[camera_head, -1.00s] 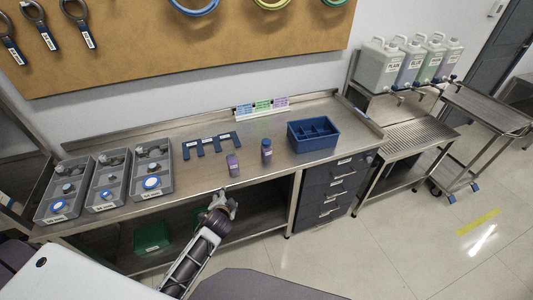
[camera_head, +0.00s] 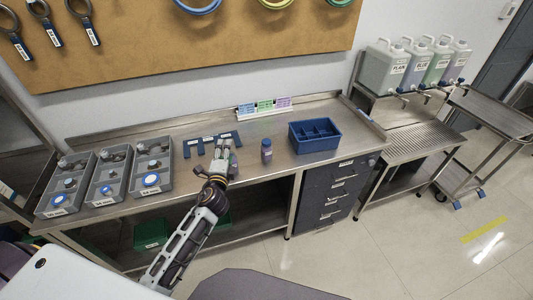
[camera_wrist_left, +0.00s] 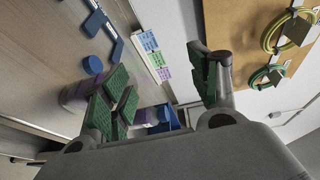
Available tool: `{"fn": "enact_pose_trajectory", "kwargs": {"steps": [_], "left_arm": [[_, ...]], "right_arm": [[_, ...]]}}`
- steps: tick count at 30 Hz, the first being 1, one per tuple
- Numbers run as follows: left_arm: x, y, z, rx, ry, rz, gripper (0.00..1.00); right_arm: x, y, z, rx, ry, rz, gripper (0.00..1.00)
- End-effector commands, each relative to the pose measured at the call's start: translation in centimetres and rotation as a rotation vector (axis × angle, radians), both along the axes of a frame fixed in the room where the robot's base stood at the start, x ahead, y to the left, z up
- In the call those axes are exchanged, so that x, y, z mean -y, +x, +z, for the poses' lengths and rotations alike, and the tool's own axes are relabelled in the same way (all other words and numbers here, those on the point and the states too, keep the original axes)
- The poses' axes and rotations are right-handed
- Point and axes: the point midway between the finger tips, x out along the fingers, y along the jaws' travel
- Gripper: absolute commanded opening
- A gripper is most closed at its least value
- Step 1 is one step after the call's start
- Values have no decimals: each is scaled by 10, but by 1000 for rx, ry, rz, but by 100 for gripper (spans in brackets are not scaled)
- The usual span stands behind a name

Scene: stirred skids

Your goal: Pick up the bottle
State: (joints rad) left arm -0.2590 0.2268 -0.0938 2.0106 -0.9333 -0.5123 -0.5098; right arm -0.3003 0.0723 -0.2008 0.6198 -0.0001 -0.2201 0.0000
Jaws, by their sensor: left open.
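A small bottle (camera_head: 267,151) with a blue cap and purplish body stands upright on the steel bench in the head view. My left gripper (camera_head: 224,147) is over the bench to its left, apart from it. A second small bottle with a purple label was in that spot earlier and is now mostly hidden by my gripper. A bottle (camera_wrist_left: 72,94) with a blue cap shows beside and partly behind the left finger. My right gripper is not in view.
A blue bin (camera_head: 314,138) stands right of the bottle. A flat blue holder (camera_head: 205,145) lies behind my gripper. Grey trays (camera_head: 110,178) with parts fill the bench's left end. Coloured signs (camera_head: 264,106) stand at the back edge. The bench front right of the bottle is clear.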

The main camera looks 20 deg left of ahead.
Motion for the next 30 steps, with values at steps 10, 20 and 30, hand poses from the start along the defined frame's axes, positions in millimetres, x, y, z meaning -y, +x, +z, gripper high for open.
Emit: {"fn": "enact_pose_trajectory", "kwargs": {"steps": [10, 20, 30], "left_arm": [[29, 40, 50, 122, 521, -202, 61], [67, 68, 60, 176, 1074, -407, 61], [84, 84, 39, 161, 1498, -581, 61]], "right_arm": [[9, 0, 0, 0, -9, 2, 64], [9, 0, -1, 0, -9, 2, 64], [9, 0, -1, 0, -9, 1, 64]]}}
